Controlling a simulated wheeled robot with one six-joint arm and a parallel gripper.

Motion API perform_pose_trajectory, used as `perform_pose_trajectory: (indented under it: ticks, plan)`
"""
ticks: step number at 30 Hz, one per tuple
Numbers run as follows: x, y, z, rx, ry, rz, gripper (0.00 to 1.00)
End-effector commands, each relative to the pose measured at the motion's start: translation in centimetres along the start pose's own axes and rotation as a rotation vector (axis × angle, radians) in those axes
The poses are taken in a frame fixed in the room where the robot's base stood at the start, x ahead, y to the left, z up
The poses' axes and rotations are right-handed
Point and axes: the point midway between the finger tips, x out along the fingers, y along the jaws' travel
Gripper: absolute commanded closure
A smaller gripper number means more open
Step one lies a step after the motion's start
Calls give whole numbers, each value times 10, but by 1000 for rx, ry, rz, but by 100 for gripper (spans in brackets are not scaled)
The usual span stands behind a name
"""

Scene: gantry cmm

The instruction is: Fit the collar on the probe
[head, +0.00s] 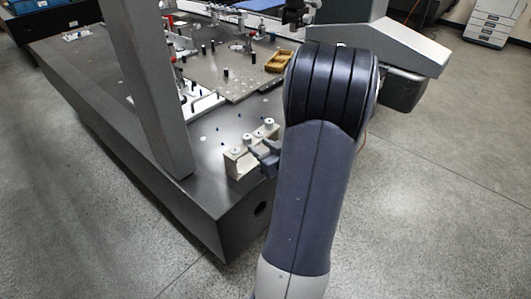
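My gripper (266,160) is at the near corner of the dark table, mostly hidden behind my own arm. Its visible grey part is close against the right side of a small beige rack (238,167). I cannot see its fingertips clearly, or whether it holds anything. Several pale round pieces (248,139) stand in a row on top of the rack; I cannot tell whether one of them is the collar. A dark fitting (294,14) shows at the top behind my arm; I cannot tell whether it is the probe.
A grey gantry column (150,90) rises left of the rack. The dark table (110,120) carries a plate (225,85) with several small black pegs and a yellow tray (278,62). A grey machine part (405,45) overhangs at right. Floor right of my arm is clear.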

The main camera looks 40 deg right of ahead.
Motion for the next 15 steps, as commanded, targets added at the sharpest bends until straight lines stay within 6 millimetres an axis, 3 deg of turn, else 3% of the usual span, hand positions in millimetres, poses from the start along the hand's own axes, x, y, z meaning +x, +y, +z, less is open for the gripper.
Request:
perform_pose_trajectory:
  ticks: [6,15]
  plan:
    - [42,-1,1,-1,-1,-4,64]
    - [74,0,0,-1,-1,0,64]
